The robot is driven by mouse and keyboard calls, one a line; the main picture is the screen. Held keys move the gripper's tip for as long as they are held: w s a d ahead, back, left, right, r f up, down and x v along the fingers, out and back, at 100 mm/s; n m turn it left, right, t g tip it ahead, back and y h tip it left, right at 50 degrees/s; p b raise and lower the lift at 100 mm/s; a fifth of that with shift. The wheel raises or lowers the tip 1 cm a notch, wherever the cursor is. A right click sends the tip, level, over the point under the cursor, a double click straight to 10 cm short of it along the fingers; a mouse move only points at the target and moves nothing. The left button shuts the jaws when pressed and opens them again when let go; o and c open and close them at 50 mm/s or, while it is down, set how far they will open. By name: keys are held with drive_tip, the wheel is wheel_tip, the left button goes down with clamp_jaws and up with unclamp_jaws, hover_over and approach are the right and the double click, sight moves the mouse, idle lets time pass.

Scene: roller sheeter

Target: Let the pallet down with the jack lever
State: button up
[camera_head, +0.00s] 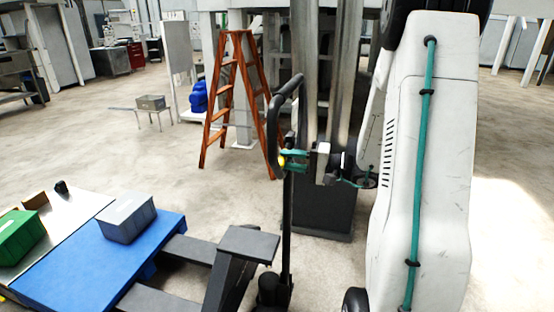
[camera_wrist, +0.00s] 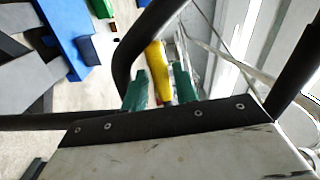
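The blue pallet (camera_head: 60,283) is at the lower left in the head view, at the fork end of the pallet jack (camera_head: 250,243). The jack's upright black handle ends in a loop (camera_head: 273,125), which also curves across the wrist view (camera_wrist: 127,62). The yellow jack lever (camera_wrist: 157,68) shows in the wrist view between the green fingers of my gripper (camera_wrist: 159,82). Narrow gaps seem to show beside it, so the gripper looks open around it. In the head view, my gripper (camera_head: 292,160) is at the handle below the loop, and only a bit of yellow lever (camera_head: 281,161) shows.
A grey bin (camera_head: 126,217) stands on the pallet. A green bin (camera_head: 20,236) stands left of it, near a dark block (camera_head: 34,201). An orange stepladder (camera_head: 225,95) and a grey column stand behind the handle. The floor at left is mostly clear.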

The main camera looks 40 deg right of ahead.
sight(286, 159)
drive_tip(key=shift+x, duration=1.9)
clamp_jaws()
